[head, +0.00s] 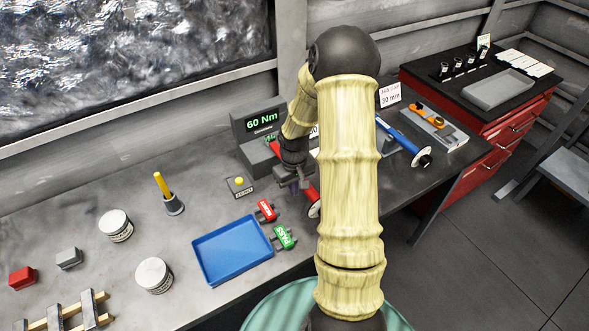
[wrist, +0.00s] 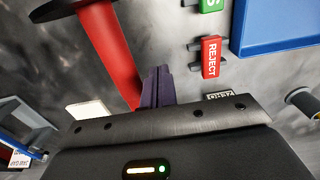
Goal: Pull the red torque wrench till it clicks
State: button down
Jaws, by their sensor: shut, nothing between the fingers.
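The red torque wrench (head: 312,194) lies at the tester (head: 251,122), whose screen reads 60 Nm. My arm hides part of the wrench in the head view. In the wrist view, its red shaft (wrist: 108,50) runs from a dark disc at the top down behind my gripper. My gripper (wrist: 157,76) has its purple fingers together and empty, just right of the red shaft. I cannot tell whether they touch it. In the head view my gripper (head: 297,187) is low beside the wrench.
A blue tray (head: 232,252) lies left of the wrench, with a red REJECT tag (head: 266,210) and green PASS tag (head: 284,237) beside it. A small box with a yellow button (head: 239,186) stands near the tester. A blue wrench (head: 403,138) lies at right.

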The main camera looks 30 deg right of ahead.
jog(key=shift+r, duration=0.1)
notch_tip(320, 180, up, 9)
jog(key=p, duration=0.7)
jog(key=shift+p, duration=0.3)
jog(key=s+a+r+t+b, duration=0.1)
jog(key=s+a+r+b, duration=0.2)
jog(key=s+a, duration=0.3)
jog(key=s+a+r+t+b, duration=0.1)
jog(key=s+a+r+b, duration=0.3)
jog(key=s+a, duration=0.2)
jog(key=shift+s+a+t, duration=0.25)
jog(key=shift+a+t, duration=0.05)
jog(key=shift+a, duration=0.5)
dwell(0.6)
